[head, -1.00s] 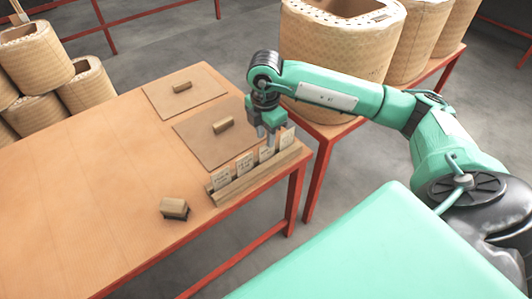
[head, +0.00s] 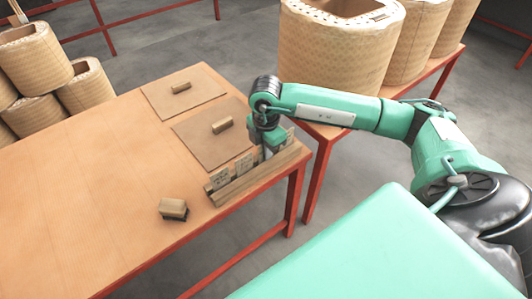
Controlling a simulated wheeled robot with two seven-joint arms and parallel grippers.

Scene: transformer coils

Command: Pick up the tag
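The rack (head: 240,187) is a long narrow slotted block. My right gripper (head: 269,153) points down at the far half of the rack, right at the tags there. Its fingers and the tag between or behind them are mostly hidden, so I cannot tell whether it is open or shut. My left gripper is not in view.
A small block with a dark base (head: 174,209) sits left of the rack. Two brown boards (head: 205,150) (head: 184,97) with small wooden blocks lie on the table (head: 95,190). Large coils (head: 340,50) stand on a red-framed bench behind my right arm.

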